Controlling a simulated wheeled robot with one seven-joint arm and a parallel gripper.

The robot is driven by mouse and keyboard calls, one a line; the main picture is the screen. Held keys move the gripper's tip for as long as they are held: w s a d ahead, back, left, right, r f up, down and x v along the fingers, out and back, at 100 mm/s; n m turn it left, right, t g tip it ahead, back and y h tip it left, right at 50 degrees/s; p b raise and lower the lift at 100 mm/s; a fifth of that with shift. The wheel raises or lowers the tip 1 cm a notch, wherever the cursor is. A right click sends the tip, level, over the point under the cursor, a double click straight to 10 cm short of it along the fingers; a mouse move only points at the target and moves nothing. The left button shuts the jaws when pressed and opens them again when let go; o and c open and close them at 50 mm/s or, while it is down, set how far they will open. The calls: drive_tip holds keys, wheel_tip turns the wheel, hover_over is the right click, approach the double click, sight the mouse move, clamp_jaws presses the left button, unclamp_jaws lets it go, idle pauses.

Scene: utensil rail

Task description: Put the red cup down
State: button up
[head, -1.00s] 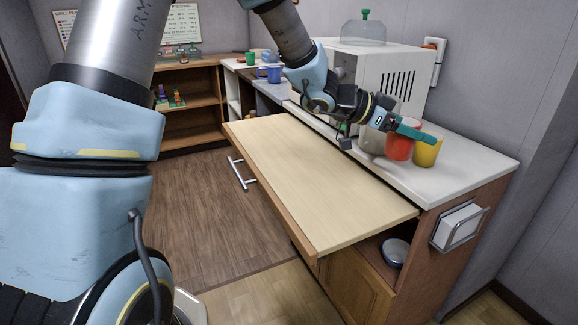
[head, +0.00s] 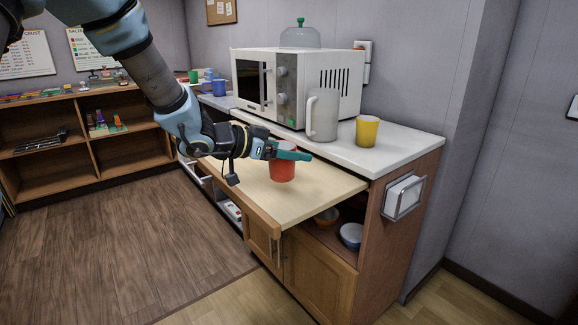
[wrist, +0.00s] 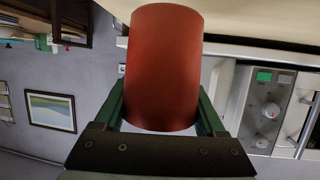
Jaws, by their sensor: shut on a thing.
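The red cup (head: 282,169) is upright over the front part of the pale pull-out board (head: 325,186). My gripper (head: 286,153) is shut on the cup, with its teal fingers near the rim. In the wrist view the red cup (wrist: 165,65) fills the middle, between the two green fingers of my gripper (wrist: 163,118). That view looks upside down. The cup's base is at or very near the board; I cannot tell whether it touches.
A grey pitcher (head: 322,115) and a yellow cup (head: 367,131) stand on the white counter (head: 400,146) behind the board, near the microwave (head: 340,82). The board's right part is clear. Bowls (head: 351,236) sit on the shelf below.

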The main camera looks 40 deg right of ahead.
drive_tip(key=shift+f, duration=1.6)
drive_tip(key=shift+f, duration=0.2)
drive_tip(key=o, duration=1.3)
drive_tip(key=shift+d, duration=0.1)
